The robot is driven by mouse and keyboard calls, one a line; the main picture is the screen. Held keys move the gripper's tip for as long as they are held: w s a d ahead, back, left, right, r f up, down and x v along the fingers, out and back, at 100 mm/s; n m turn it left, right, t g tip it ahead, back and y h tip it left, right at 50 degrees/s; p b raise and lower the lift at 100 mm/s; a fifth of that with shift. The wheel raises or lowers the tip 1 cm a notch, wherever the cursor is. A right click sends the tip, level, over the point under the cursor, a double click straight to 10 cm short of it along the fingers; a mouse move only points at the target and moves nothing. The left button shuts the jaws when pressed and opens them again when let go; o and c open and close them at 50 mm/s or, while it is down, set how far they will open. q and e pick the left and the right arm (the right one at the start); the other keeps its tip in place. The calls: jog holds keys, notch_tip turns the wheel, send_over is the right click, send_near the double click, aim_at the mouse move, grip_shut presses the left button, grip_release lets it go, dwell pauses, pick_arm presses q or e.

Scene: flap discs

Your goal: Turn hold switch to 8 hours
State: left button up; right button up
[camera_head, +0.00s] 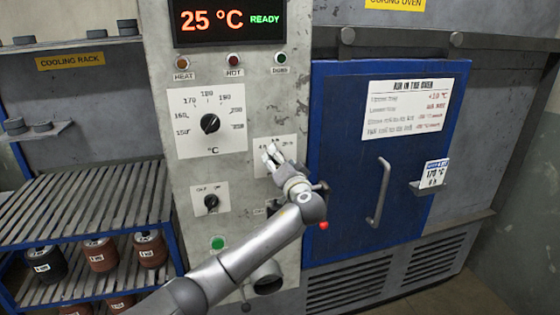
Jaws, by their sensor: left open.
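The hold switch plate (262,168) is a small white panel on the grey control column, with partly legible hour marks along its top. My left gripper (270,152) is open in front of this plate. It hides the switch knob and most of the marks, so I cannot tell the switch position or whether the fingers touch it. My left arm reaches up to it from the bottom left. My right gripper is not in view.
Above are a display (230,20) reading 25 °C READY and a temperature dial (210,124). A smaller dial (211,201) and green button (217,243) sit below. The blue oven door (340,130) with its handle (379,192) is right; a slatted rack (85,200) is left.

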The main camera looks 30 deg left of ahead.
pick_arm(q)
jog(key=c, duration=1)
jog(key=shift+m, duration=0.3)
jog(key=shift+f+m+p, duration=0.1)
jog(key=shift+m+p, duration=1.6)
jog(key=shift+m, duration=2.4)
jog(key=o, duration=1)
